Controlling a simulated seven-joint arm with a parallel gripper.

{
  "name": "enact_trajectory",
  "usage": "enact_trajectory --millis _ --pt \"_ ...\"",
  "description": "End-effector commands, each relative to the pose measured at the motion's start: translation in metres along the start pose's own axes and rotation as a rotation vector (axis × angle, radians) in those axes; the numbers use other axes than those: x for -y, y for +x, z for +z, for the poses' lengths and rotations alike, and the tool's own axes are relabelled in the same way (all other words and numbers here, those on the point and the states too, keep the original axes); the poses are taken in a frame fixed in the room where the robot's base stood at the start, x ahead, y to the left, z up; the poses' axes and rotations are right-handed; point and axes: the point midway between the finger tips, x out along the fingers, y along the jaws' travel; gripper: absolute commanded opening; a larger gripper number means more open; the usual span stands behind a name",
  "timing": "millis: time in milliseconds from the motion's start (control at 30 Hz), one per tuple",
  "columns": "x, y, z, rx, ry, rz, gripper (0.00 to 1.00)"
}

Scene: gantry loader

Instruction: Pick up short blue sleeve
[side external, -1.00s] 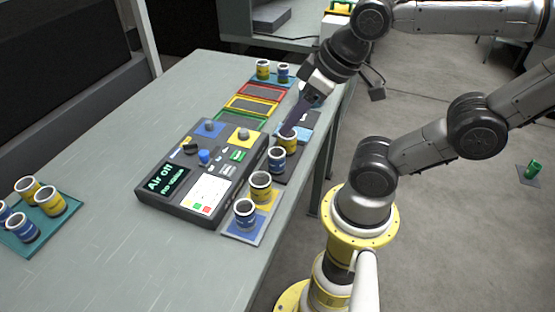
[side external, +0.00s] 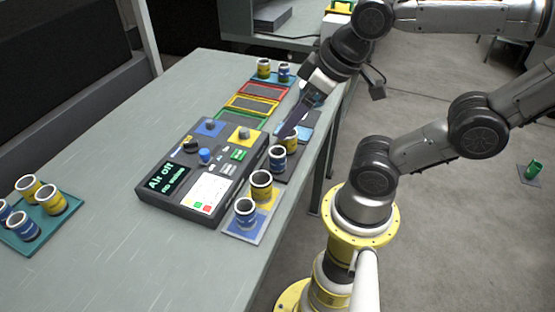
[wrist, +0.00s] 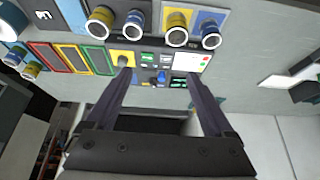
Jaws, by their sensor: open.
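A blue sleeve with a white rim (side external: 245,212) stands upright on a blue pad at the near end of the row by the console; a blue sleeve in the wrist view (wrist: 211,38) also stands on a blue pad. Another blue sleeve (side external: 277,160) stands on a dark tray, beside a yellow sleeve (side external: 291,143). I cannot tell for certain which blue sleeve is the short one. My gripper (side external: 288,131) is open above the table, close to the yellow sleeve in the side view. In the wrist view its fingers (wrist: 159,75) are apart with nothing between them.
A console (side external: 147,196) with knobs and an "Air off" display stands beside the row. A yellow sleeve (side external: 261,184) is close to the near blue one. Red, yellow and green frames (side external: 252,104) lie beyond. Teal tray (side external: 74,204) holds several sleeves. The table's left middle is clear.

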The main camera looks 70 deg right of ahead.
Motion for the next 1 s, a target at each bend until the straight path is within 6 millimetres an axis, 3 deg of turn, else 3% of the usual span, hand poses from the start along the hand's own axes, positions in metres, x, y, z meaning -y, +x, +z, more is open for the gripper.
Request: enact_trajectory --millis 133,267,467,733,800,1000 --pt "0.000 0.000 0.001 0.004 0.066 0.000 0.87" --pt "0.000 -0.004 -0.002 0.015 0.271 0.002 0.87" --pt "-0.007 -0.002 -0.018 0.107 0.766 0.059 0.87" --pt "-0.040 0.031 -0.043 0.279 1.458 0.289 0.87" --pt "-0.050 0.043 -0.046 0.320 1.547 0.345 0.87" --pt "-0.065 0.062 -0.040 0.380 1.599 0.404 0.87"
